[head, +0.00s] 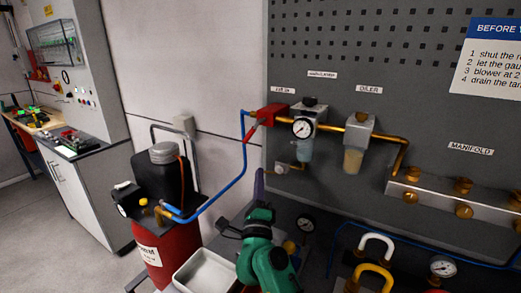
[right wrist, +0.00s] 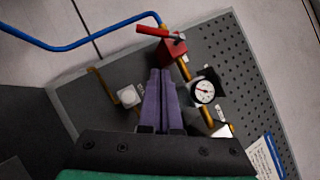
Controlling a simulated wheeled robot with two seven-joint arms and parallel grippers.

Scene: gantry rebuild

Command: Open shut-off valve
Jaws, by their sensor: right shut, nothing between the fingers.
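The shut-off valve is a red block (head: 271,114) on the grey panel, at the left end of the brass pipe. Its red lever (head: 253,131) slants down and left from the block. In the right wrist view the red block (right wrist: 172,50) is beyond the fingertips, and the lever (right wrist: 150,31) lies crosswise above it. My right gripper (head: 259,174) is below the valve, its purple fingers pointing up, apart from the lever. In the right wrist view the fingers (right wrist: 160,72) are together and empty. My left gripper is out of view.
A blue hose (head: 240,170) runs from the red tank (head: 171,253) up to the valve. A pale tray (head: 204,272) is near the green wrist.

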